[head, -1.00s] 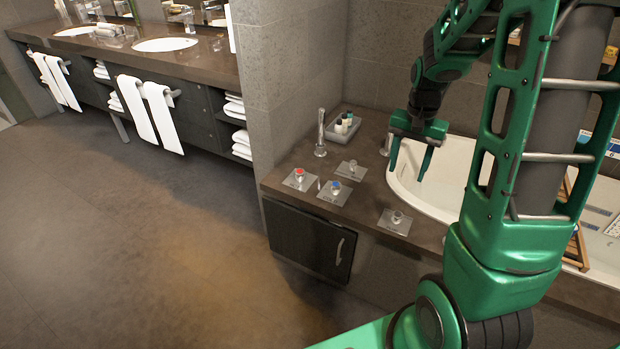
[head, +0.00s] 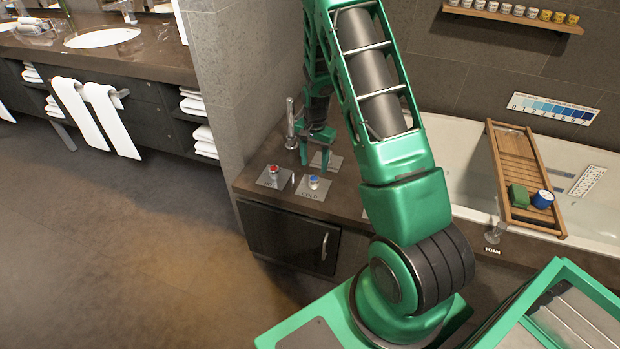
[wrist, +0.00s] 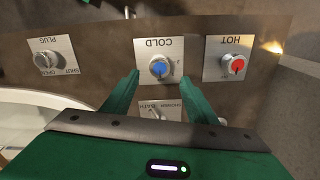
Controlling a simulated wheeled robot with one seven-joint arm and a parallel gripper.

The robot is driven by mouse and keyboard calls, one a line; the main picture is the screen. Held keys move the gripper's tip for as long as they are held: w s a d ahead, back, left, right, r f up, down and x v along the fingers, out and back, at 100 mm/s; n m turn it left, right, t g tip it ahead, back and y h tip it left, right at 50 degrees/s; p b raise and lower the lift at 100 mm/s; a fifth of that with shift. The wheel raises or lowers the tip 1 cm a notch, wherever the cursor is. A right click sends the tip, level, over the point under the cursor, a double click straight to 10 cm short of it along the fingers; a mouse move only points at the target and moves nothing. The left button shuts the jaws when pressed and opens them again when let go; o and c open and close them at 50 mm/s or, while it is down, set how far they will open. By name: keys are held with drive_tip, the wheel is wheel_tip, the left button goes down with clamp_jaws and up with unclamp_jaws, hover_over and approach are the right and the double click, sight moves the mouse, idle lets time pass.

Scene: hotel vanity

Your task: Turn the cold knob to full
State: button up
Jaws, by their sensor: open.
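The cold knob (head: 314,182) has a blue cap and sits on a square metal plate marked COLD on the brown counter. In the wrist view the same cold knob (wrist: 160,67) is near the middle, its label upside down. My gripper (head: 314,154) points down over the counter just behind the cold plate. In the wrist view my gripper's (wrist: 160,79) green fingers are spread, with the knob appearing between and slightly beyond the fingertips. They do not appear to touch it. The gap in height cannot be told.
The red hot knob (wrist: 237,65) sits close beside the cold one. A plug knob (wrist: 45,59) is on the other side, and a bath/shower plate (wrist: 160,109) shows between my fingers. A metal spout (head: 291,125) stands behind. The bathtub (head: 460,150) is to the right.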

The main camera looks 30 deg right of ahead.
sight(313, 178)
wheel_tip(313, 178, down, 8)
drive_tip(key=shift+a+r, duration=0.1)
idle(0.4)
drive_tip(key=c, duration=1.1)
